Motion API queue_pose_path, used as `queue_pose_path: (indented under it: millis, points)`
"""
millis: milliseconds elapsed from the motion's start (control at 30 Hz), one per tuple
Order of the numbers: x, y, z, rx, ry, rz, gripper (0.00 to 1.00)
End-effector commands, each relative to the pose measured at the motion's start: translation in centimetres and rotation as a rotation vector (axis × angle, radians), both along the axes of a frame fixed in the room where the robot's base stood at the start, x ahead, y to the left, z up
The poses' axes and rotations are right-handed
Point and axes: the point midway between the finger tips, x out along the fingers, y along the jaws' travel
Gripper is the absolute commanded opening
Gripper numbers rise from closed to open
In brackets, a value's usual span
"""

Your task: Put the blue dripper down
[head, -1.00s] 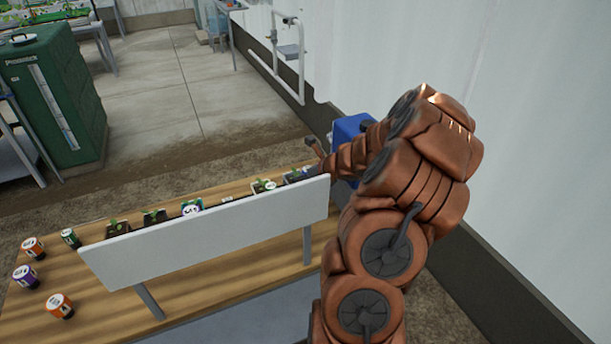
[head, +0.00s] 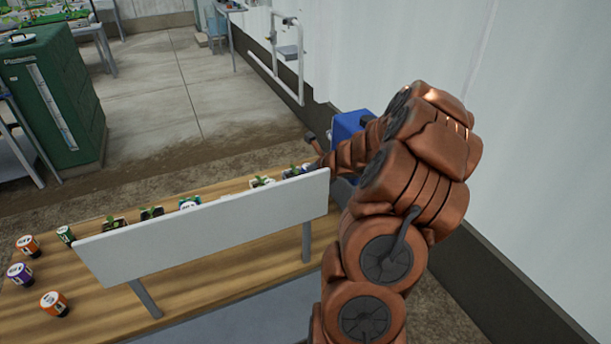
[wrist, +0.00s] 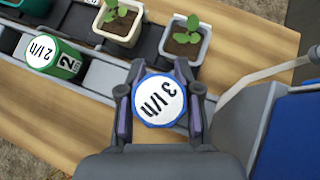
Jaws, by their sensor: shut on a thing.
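The blue dripper (wrist: 158,99) has a white top marked 3 l/h and a blue rim. My gripper (wrist: 160,104) is shut on it, one dark finger on each side. Whether the dripper's underside touches anything is hidden.
A white panel (head: 200,240) stands along the table. Several small cans (head: 28,246) stand at the table's left.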

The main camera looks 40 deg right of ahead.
Motion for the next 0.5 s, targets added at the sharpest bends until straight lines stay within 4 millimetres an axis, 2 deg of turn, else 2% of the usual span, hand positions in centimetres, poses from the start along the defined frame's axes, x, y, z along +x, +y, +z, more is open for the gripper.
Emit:
queue_pose_path:
  millis: [33,167,200,433,500]
  points:
    - [-0.28,0.11,-1.24,0.0,0.017,0.002,0.05]
    - [-0.34,0.15,-1.36,0.002,0.02,0.002,0.05]
    - [-0.36,0.17,-1.42,0.002,0.021,0.002,0.35]
    - [-0.46,0.27,-1.75,0.002,0.026,0.005,0.59]
    - [-0.48,0.24,-1.77,0.002,0.026,0.004,0.59]
